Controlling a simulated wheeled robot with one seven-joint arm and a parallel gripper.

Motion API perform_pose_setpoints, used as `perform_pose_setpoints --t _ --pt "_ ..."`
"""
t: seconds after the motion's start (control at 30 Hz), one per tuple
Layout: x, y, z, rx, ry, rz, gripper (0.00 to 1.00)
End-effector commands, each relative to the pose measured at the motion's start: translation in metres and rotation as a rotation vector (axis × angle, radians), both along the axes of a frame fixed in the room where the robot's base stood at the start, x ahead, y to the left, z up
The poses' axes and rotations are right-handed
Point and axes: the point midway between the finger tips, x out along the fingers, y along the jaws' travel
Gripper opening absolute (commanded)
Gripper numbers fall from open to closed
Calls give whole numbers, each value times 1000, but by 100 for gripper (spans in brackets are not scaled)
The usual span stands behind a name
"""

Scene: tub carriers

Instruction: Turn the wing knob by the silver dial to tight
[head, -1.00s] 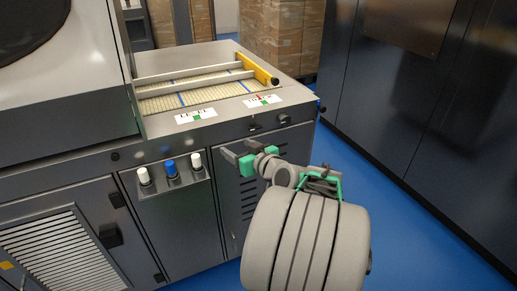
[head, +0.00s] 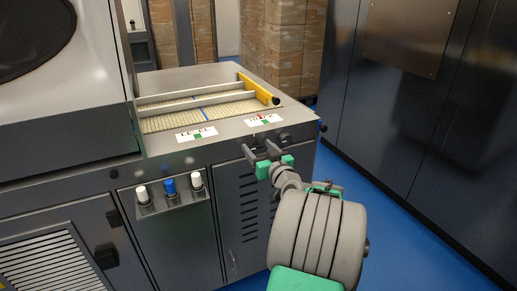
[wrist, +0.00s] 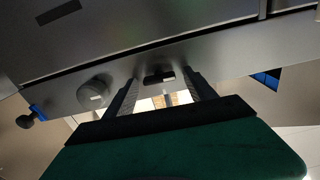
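The dark wing knob (wrist: 158,77) is on the machine's front face, between my fingertips in the wrist view. The fingers stand apart on both sides of it, and I cannot tell whether either touches it. The round silver dial (wrist: 95,92) is beside it, outside the fingers. In the head view the dial (head: 283,137) shows right of my gripper (head: 261,149), small and dark, while my gripper hides most of the wing knob. My gripper is open, its fingers pointing at the front face. The knob's exact angle is too small to read.
White cards with coloured marks lie on the top above, one near the dial (head: 263,120) and one left (head: 197,134). A panel with white and blue knobs (head: 169,187) is at lower left. A yellow-ended frame (head: 258,88) is on top. Blue floor is free at right.

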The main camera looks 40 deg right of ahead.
Motion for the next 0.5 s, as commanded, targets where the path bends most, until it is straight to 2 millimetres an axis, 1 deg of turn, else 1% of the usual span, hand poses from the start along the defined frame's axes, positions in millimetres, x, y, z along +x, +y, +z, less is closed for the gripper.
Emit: perform_pose_setpoints --t 0.03,0.07,0.5 --pt "0 0 0 0 0 0 59" --pt "0 0 0 0 0 0 57" --pt "0 0 0 0 0 1 21"
